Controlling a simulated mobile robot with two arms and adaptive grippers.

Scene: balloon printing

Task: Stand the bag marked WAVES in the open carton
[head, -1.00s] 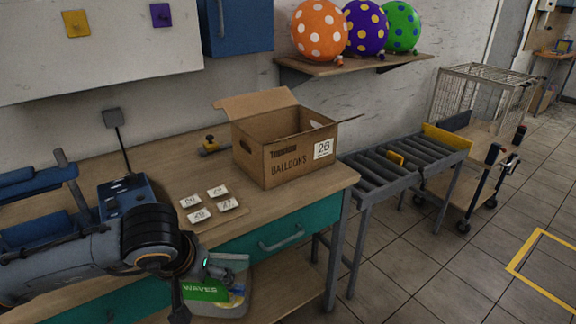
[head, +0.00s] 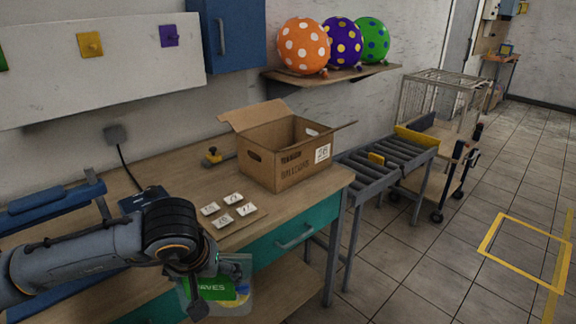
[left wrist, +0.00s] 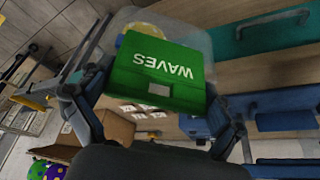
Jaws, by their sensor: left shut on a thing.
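The WAVES bag (head: 228,289) is a clear bag with a green label, and it hangs low in front of the workbench in the head view. My left gripper (head: 208,274) is shut on it; the arm hides part of the bag. In the left wrist view the bag (left wrist: 157,70) sits between the two fingers (left wrist: 150,105), with its lettering upside down. The open carton (head: 285,150) stands on the bench with its flaps up, behind and to the right of my gripper. Its inside floor is hidden. My right gripper is not in view.
Several numbered cards (head: 230,211) lie on the workbench (head: 165,180) between arm and carton. A roller conveyor (head: 385,170) adjoins on the right. Balloons (head: 303,45) rest on a wall shelf above.

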